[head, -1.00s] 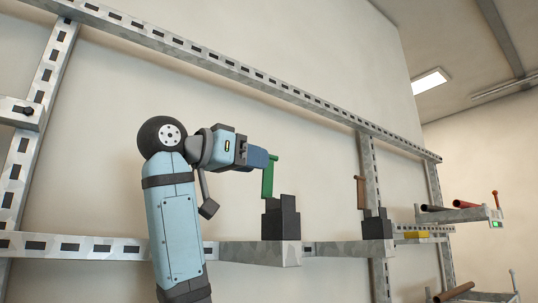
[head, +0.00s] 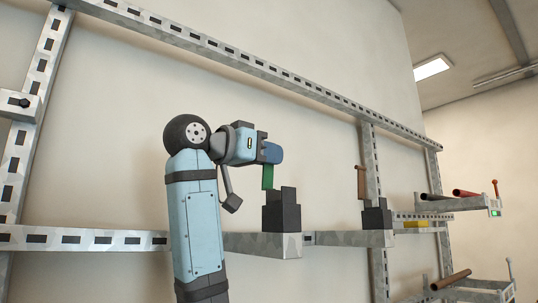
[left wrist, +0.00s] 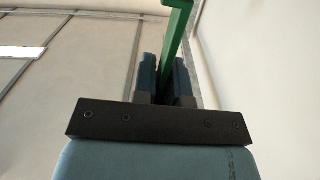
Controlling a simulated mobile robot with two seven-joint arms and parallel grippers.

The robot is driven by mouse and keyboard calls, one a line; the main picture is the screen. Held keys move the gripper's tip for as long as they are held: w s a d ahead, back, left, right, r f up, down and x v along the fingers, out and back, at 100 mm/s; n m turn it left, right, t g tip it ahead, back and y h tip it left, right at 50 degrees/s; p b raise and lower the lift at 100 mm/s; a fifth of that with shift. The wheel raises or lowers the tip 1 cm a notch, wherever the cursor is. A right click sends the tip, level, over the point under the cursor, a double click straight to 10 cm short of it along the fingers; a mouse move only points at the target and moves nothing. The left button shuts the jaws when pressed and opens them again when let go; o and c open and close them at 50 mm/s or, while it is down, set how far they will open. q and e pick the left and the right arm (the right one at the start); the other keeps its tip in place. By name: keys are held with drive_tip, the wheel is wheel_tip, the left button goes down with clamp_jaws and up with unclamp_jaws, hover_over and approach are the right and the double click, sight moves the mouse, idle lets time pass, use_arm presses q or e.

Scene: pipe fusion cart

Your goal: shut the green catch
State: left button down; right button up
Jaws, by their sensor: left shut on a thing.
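The green catch (head: 268,177) is a flat green lever that stands roughly upright above a dark block (head: 282,214) on the rail. My left gripper (head: 272,153) comes in from the left and is shut on the upper part of the catch, hiding its top end in the head view. In the left wrist view, the green catch (left wrist: 176,40) runs up between the two blue fingers (left wrist: 166,78), and its bent end shows at the top edge. The lower end of the catch meets the block, but I cannot see how it joins. My right gripper is not in view.
A similar brown lever (head: 361,182) stands at a second dark block (head: 376,218) to the right. A slotted metal rail (head: 85,238) runs along the wall. Shelves with pipes (head: 464,195) are at the far right. The wall space above my gripper is free.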

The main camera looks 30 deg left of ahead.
use_arm(q)
drive_tip(key=shift+d+m, duration=0.1)
drive_tip(key=shift+m, duration=0.2)
drive_tip(key=d+m, duration=0.1)
drive_tip(key=s+m+b, duration=0.1)
drive_tip(key=m, duration=0.1)
drive_tip(key=shift+d+f, duration=0.1)
drive_tip(key=shift+d, duration=0.3)
drive_tip(key=m, duration=0.1)
drive_tip(key=d+m, duration=0.1)
drive_tip(key=shift+s+d+f+m+b, duration=0.15)
drive_tip(key=shift+s+f+m+b, duration=0.05)
drive_tip(key=shift+m+b, duration=0.15)
drive_tip(key=shift+d+f+m, duration=0.1)
drive_tip(key=shift+d+m, duration=0.1)
drive_tip(key=shift+m, duration=0.15)
drive_tip(key=c, duration=1.2)
unclamp_jaws()
drive_tip(key=shift+s, duration=0.1)
